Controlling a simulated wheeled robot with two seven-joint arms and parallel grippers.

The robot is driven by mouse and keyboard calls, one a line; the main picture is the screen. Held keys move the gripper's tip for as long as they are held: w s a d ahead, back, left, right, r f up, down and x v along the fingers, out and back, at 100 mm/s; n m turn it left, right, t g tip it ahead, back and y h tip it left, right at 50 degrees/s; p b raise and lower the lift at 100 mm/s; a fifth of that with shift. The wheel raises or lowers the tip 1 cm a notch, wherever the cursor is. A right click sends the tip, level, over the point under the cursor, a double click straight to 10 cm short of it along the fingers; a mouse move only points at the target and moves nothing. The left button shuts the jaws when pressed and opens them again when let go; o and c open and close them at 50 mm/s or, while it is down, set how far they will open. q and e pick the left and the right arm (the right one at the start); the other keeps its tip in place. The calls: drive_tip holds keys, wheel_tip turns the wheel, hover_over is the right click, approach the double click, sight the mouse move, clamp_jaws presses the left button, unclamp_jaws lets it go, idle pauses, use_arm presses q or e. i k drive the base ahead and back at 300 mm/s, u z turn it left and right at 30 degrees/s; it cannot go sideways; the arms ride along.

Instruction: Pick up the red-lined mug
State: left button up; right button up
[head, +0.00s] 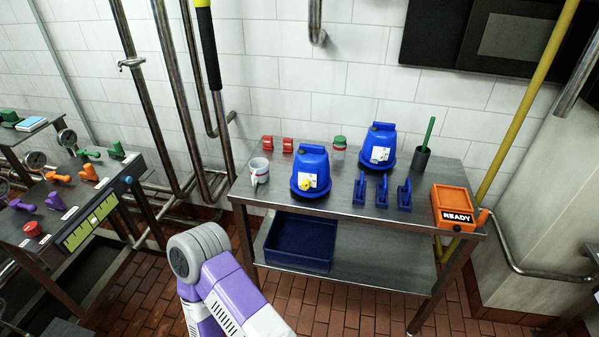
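A whitish mug (259,172) stands upright at the left end of the steel table (345,221). Hints of red show on it, but it is too small to make out its lining clearly. Its handle seems to face the front left. A purple and white link of my arm rises at the bottom centre, in front of the table and apart from the mug. Neither of my grippers shows in the head view.
Beside the mug stand two blue containers (310,172) (379,147) and red pieces (288,145). Blue clamps (382,191), an orange READY box (454,207) and a dark cup (421,158) are further right. A blue bin (299,242) sits below. A valve panel (93,220) stands left.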

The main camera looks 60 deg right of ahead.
sight(260, 167)
drive_tip(key=z, duration=1.9)
